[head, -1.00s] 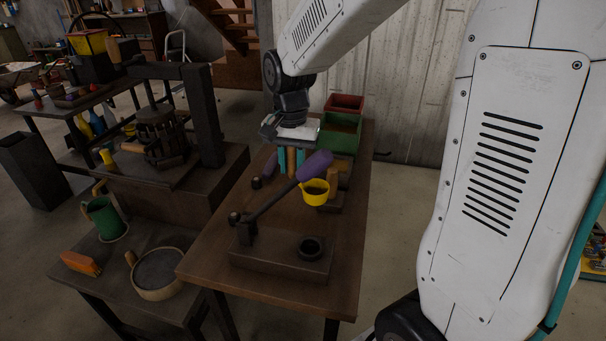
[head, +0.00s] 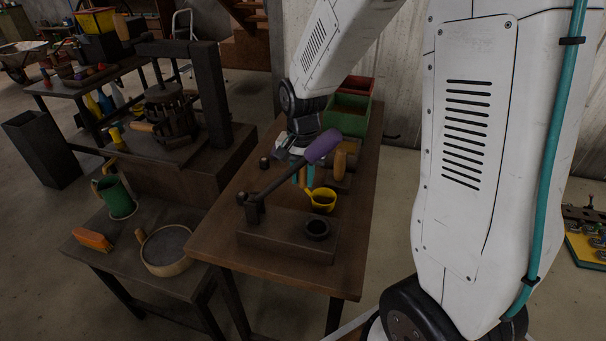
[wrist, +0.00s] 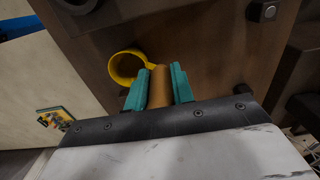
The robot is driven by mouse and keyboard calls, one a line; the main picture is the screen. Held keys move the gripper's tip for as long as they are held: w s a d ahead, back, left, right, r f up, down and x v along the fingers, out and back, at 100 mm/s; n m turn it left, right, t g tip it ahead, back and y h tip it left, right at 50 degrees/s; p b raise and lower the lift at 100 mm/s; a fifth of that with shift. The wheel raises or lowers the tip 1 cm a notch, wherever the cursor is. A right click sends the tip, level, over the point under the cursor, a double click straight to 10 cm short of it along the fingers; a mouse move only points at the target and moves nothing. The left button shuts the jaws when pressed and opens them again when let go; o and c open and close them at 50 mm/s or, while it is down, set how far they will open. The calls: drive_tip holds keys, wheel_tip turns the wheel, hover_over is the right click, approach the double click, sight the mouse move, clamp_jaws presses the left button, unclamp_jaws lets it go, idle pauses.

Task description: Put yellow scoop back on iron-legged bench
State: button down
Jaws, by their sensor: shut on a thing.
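The yellow scoop (head: 323,200) has a round cup and a tan handle; it also shows in the wrist view (wrist: 124,68). My gripper (head: 304,176) has teal fingers shut on the scoop's handle (wrist: 161,88). The scoop is over the brown table (head: 215,240), behind the dark ring (head: 316,229) of the beam scale's base (head: 285,244). The scale's purple-ended beam (head: 290,178) slants up in front of my gripper and partly hides it. The table has dark legs. A lower bench (head: 110,258) at left also has dark legs; I cannot tell which is named iron-legged.
A green box (head: 349,112) and a red box (head: 357,86) stand at the table's far end. A dark press (head: 207,90) stands left. The table's right front is bare.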

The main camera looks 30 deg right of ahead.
drive_tip(key=c, duration=1.2)
unclamp_jaws()
drive_tip(key=shift+f, duration=0.1)
wheel_tip(320, 180, up, 12)
drive_tip(key=shift+r, duration=0.2)
